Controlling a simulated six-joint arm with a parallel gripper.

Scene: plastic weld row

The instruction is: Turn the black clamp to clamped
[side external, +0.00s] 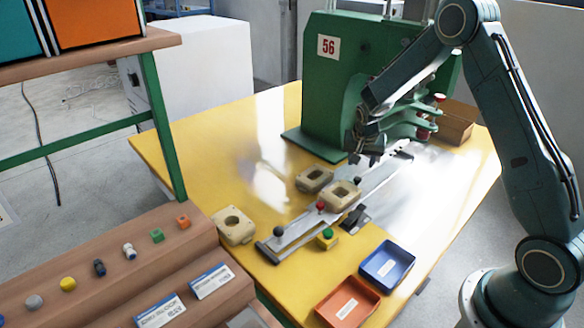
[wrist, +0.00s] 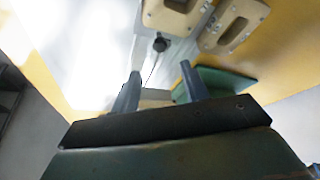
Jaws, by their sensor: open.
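A metal rail (side external: 300,231) lies on the yellow table and carries small knobbed pieces. One black knob (side external: 357,181) is near the cream housings, below my gripper; another black knob (side external: 279,231) is at the rail's near end. I cannot tell for sure which is the black clamp, nor its turn position. In the wrist view a black knob (wrist: 160,44) shows on the rail, ahead of and between my fingertips, apart from them. My gripper (side external: 365,160) is open and empty above the rail's far part, beside the green machine. Its two fingers (wrist: 158,85) show in the wrist view.
The green machine (side external: 330,90) stands close behind my gripper. Cream housings (side external: 343,194) sit at the rail, with a red knob (side external: 320,205) and a black block (side external: 355,217) nearby. A blue tray (side external: 388,262) and a red tray (side external: 347,303) lie at the front.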

